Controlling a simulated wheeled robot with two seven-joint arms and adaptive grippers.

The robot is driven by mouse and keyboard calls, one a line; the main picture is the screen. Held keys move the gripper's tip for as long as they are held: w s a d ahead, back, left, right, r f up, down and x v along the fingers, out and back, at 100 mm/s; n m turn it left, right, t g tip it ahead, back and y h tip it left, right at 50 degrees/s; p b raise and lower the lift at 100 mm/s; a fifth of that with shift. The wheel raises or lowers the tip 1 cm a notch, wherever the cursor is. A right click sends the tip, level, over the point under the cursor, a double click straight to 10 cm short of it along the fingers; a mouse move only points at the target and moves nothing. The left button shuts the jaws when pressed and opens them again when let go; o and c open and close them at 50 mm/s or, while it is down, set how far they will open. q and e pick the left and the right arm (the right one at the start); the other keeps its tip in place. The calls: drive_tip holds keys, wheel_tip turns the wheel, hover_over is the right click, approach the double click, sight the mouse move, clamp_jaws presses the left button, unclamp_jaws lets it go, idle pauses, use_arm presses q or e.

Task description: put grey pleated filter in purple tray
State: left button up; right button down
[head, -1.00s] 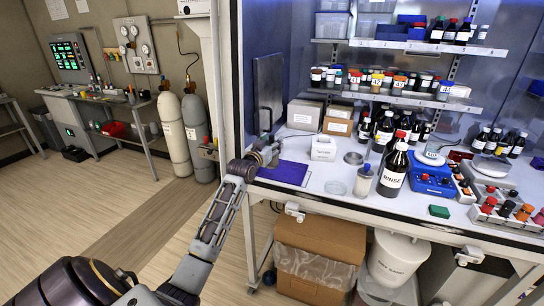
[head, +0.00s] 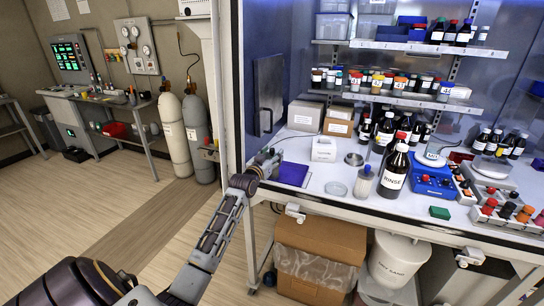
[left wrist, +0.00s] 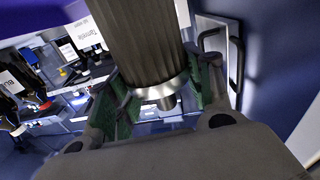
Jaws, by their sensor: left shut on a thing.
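The grey pleated filter (left wrist: 145,45) is a dark ribbed cylinder with a shiny metal end cap and a small nub, seen in the left wrist view. My left gripper (left wrist: 150,100) is shut on it near the metal cap, with a green-lined finger on each side. In the head view my left gripper (head: 267,163) is at the front left of the bench, at the left side of the purple tray (head: 293,174), and covers part of it. I cannot make out the filter there, nor how high the gripper is above the tray. My right gripper is not in view.
A white box (head: 323,149) stands behind and right of the tray. A clear dish (head: 336,189), a small bottle (head: 363,183) and a RINSE bottle (head: 394,172) stand further right. The cabinet's upright frame (head: 228,90) is close on the left.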

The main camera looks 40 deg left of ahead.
use_arm(q)
drive_tip(key=shift+f, duration=0.1)
idle(0.3)
drive_tip(key=o, duration=1.4)
drive_tip(key=shift+o, duration=0.2)
drive_tip(key=s+d, duration=0.2)
drive_tip(key=s, duration=0.9)
drive_tip(key=shift+s+b, duration=0.4)
